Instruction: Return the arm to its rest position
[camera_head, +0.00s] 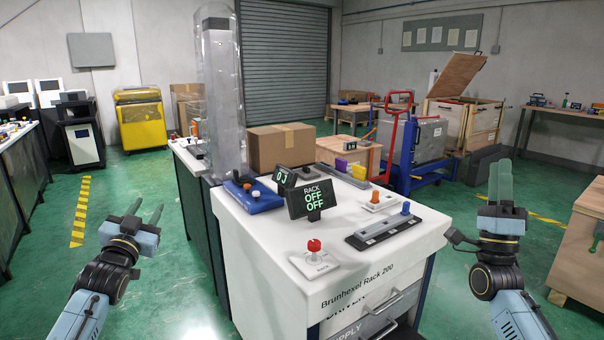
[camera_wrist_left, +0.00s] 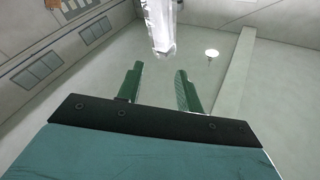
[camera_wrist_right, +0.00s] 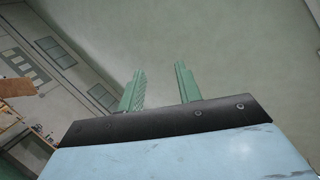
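My left gripper (camera_head: 143,214) is raised at the left of the head view, over the green floor and apart from the workbench. Its two green fingers stand apart with nothing between them, as the left wrist view (camera_wrist_left: 158,85) shows. My right gripper (camera_head: 500,182) is raised at the right of the head view, to the right of the bench, fingers pointing up. In the right wrist view (camera_wrist_right: 158,85) its fingers are apart and empty. Both wrist cameras look up toward walls and ceiling.
A white workbench (camera_head: 357,216) stands between my arms. Green floor is clear at left.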

